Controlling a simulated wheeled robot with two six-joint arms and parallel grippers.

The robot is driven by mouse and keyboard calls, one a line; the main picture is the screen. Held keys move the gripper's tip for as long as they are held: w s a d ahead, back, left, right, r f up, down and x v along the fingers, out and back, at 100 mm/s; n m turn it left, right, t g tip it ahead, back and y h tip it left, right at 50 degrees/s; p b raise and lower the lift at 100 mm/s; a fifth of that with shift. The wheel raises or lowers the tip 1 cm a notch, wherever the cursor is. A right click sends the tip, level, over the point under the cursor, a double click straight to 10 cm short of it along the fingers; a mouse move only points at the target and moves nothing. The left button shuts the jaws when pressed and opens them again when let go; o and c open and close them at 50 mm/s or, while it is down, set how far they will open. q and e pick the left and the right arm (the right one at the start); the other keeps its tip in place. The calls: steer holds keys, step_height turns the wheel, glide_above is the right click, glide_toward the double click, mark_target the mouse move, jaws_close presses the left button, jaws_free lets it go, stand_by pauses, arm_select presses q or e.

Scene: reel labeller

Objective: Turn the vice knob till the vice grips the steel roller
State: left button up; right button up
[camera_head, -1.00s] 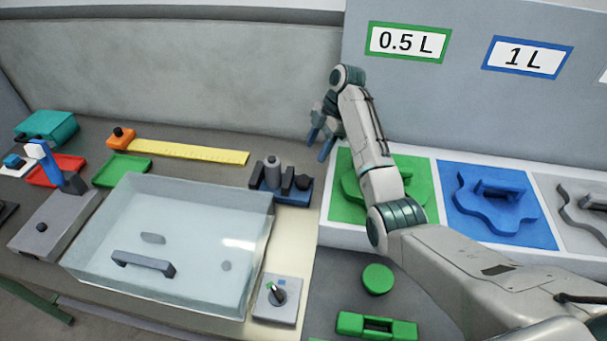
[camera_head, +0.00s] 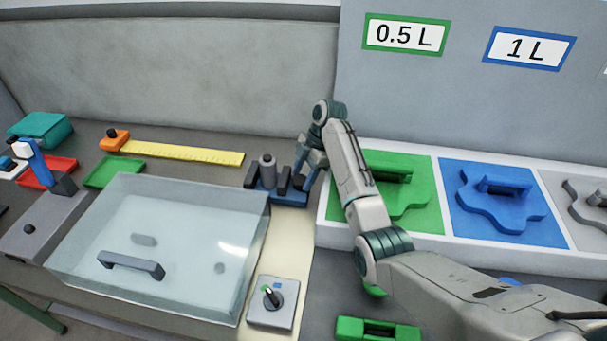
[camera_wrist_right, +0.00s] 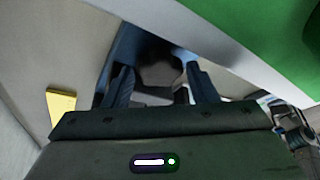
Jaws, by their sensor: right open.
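The vice (camera_head: 290,199) has a blue base and dark upright jaws and stands behind the clear-lidded box. The grey steel roller (camera_head: 267,166) stands upright between the jaws; I cannot tell whether both jaws touch it. The vice's dark knob (camera_head: 300,182) is at its right end, partly hidden by my gripper. My right gripper (camera_head: 309,172) is open, pointing down at the knob end. In the right wrist view the open fingers (camera_wrist_right: 162,86) stand on either side of a dark round shape, apparently the knob (camera_wrist_right: 160,66), with blue behind. Contact is not clear. My left gripper is not in view.
The clear-lidded box (camera_head: 160,240) is in front of the vice. A green tray insert (camera_head: 425,200) lies just right of my gripper, beside a blue one (camera_head: 500,212). A yellow ruler (camera_head: 190,153) lies behind left.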

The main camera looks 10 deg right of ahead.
steer(key=c, duration=0.7)
steer(key=shift+r+m+t+p, duration=0.25)
steer(key=shift+m+p, duration=0.45)
steer(key=shift+p, duration=0.35)
steer(key=m+t+p, duration=0.1)
steer(key=m+p, duration=0.3)
steer(key=p, duration=0.1)
steer(key=m+t+p, duration=0.1)
steer(key=m+p, duration=0.1)
steer(key=m, duration=0.1)
steer(key=shift+s+a+t, duration=0.1)
steer(key=shift+s+t, duration=0.2)
steer(key=shift+t, duration=0.05)
steer(key=m+t+h+p, duration=0.1)
steer(key=m+p, duration=0.2)
steer(key=shift+s+a, duration=0.1)
steer(key=shift+a+f+m+t+h+p, duration=0.1)
steer(key=shift+m+t+h+p, duration=0.3)
steer(key=shift+m, duration=0.6)
steer(key=shift+f+m+t+h+p, duration=0.1)
steer(key=shift+m+h+p, duration=0.2)
steer(key=shift+m+p, duration=0.5)
steer(key=shift+m, duration=0.4)
